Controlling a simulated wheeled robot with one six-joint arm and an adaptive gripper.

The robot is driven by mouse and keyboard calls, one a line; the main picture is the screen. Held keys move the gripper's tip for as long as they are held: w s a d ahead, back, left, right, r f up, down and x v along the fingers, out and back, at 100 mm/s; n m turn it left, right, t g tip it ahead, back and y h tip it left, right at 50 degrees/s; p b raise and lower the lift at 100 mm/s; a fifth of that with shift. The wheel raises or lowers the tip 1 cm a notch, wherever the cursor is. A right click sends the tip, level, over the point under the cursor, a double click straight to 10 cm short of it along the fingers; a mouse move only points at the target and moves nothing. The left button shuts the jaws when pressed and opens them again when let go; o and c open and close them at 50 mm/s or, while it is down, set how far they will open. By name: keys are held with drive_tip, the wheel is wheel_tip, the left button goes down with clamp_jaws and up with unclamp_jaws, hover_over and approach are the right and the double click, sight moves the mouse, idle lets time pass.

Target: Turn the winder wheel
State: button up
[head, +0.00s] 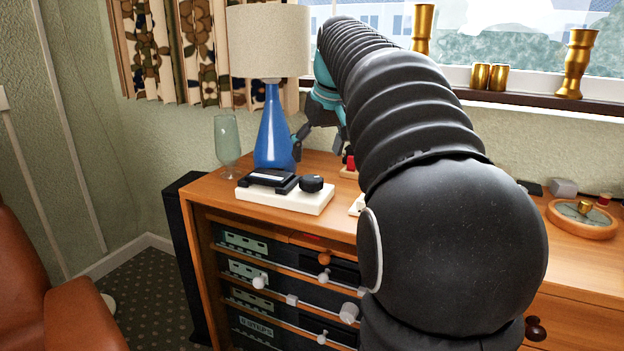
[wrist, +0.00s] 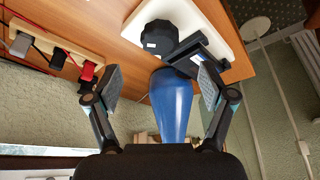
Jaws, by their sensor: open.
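A black ridged wheel (head: 311,183) sits on the right end of a white base (head: 285,200), beside a black block (head: 268,181), on the wooden cabinet top. I take this wheel to be the winder wheel. In the wrist view the wheel (wrist: 158,36) shows at the top centre, with the white base (wrist: 215,22) behind it. My gripper (head: 321,134) is above the cabinet, behind and above the wheel and apart from it. In the wrist view my gripper (wrist: 160,85) has its fingers spread wide, with nothing held; the wheel lies beyond the fingertips.
A blue lamp (head: 272,125) stands close to my gripper; it shows between the fingers in the wrist view (wrist: 172,108). A glass (head: 227,145) stands left of it. A wooden strip with coloured parts (wrist: 60,45) and a round wooden piece (head: 583,218) are also on the cabinet.

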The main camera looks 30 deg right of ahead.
sight(310, 178)
drive_tip(key=b+x, duration=0.1)
drive_tip(key=x, duration=0.6)
drive_tip(key=shift+f, duration=0.2)
drive_tip(key=c, duration=1.2)
drive_tip(key=shift+o, duration=0.2)
drive_tip(key=shift+m, duration=0.3)
drive_tip(key=m+p, duration=0.1)
drive_tip(key=m+h+p, duration=0.1)
drive_tip(key=shift+a+r+m, duration=0.15)
drive_tip(key=shift+m, duration=0.25)
drive_tip(key=m+g+h+p, duration=0.1)
drive_tip(key=m, duration=0.2)
drive_tip(key=m+h+p, duration=0.1)
drive_tip(key=m, duration=0.2)
drive_tip(key=shift+w+a+g+p, duration=0.1)
drive_tip(key=shift+w+g+p, duration=0.1)
drive_tip(key=shift+g+p, duration=0.2)
drive_tip(key=m, duration=0.2)
drive_tip(key=m+g+h+p, duration=0.1)
drive_tip(key=m, duration=0.2)
drive_tip(key=shift+g, duration=0.3)
drive_tip(key=m+g, duration=0.2)
drive_tip(key=m, duration=0.3)
drive_tip(key=shift+w, duration=0.15)
